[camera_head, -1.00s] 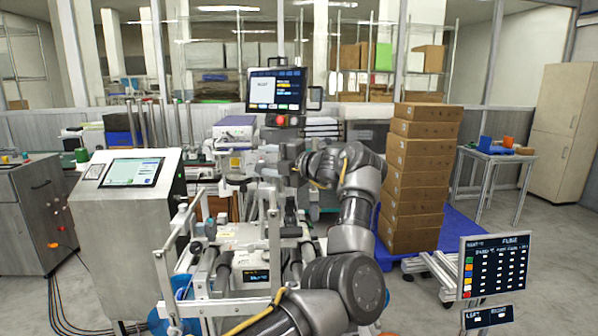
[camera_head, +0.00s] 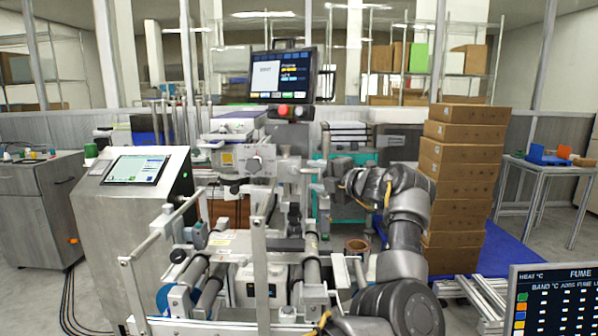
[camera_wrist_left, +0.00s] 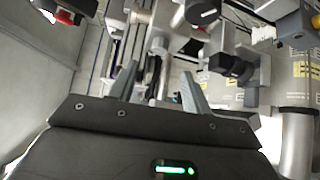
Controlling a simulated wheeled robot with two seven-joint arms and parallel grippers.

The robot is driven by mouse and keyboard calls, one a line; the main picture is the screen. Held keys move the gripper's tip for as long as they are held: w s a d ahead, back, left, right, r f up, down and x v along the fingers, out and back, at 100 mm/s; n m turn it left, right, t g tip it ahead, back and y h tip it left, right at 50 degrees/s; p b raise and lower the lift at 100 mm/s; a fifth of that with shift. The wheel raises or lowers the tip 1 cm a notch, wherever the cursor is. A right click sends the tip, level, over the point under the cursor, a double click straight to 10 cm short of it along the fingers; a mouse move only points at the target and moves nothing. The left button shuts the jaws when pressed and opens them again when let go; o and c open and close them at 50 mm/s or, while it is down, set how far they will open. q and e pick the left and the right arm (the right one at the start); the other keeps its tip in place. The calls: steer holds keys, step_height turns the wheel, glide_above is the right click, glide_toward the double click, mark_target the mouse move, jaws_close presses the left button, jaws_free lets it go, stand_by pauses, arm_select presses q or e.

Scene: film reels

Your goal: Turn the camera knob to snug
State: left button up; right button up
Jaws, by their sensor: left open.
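A grey camera-like unit (camera_head: 262,160) with knobs stands on the machine's upper part in the head view. In the left wrist view, a black ribbed knob (camera_wrist_left: 231,66) on a grey block lies to the right of my fingers. Another black knob (camera_wrist_left: 203,10) shows near the top edge. I cannot tell which one is the camera knob. My left gripper (camera_head: 322,178) is right of the unit in the head view. In the left wrist view my left gripper (camera_wrist_left: 158,82) is open, its two grey fingers apart with nothing held between them. My right gripper is not in view.
Rollers and upright rails (camera_head: 259,265) fill the front. A slanted console (camera_head: 130,215) is at left, stacked cartons (camera_head: 460,175) at right, and a status screen (camera_head: 555,300) at lower right.

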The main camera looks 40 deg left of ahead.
mark_target(293, 172)
arm_select(q)
steer(key=a, duration=0.5)
steer(key=w+a+p, duration=0.1)
steer(key=a, duration=0.1)
steer(key=shift+a+f, duration=0.3)
steer(key=shift+a, duration=0.05)
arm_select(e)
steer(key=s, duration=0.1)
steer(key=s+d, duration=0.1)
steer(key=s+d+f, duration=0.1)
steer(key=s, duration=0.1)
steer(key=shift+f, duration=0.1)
arm_select(q)
steer(key=shift+c, duration=0.2)
steer(key=c, duration=1)
